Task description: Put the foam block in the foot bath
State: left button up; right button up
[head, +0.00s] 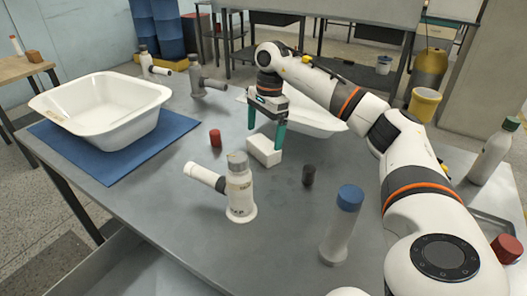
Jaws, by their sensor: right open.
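A small white block (264,151), which looks like the foam block, lies on the grey table near its middle. My right gripper (266,132) reaches in from the right and points down with its teal fingers apart. Its fingertips are just above or at the block's far side; I cannot tell whether they touch it. A deep white tub (118,128), likely the foot bath, stands at the left on a blue mat (62,147) and looks mostly empty. My left gripper is not in view.
A second, shallower white basin (318,124) sits behind my right arm, partly hidden. A white valve-like fitting (238,190), a red cylinder (215,138), a dark cylinder (308,175) and a blue-capped bottle (342,228) stand around the block. A grey fitting (206,84) stands farther back.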

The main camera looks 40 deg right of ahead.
aim_at(264, 143)
jog(key=f, duration=0.5)
jog(key=shift+a+b, duration=0.2)
jog(key=shift+b, duration=0.1)
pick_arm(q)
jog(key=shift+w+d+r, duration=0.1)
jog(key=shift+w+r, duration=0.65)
pick_arm(e)
jog(key=shift+r, duration=0.1)
jog(key=c, duration=0.7)
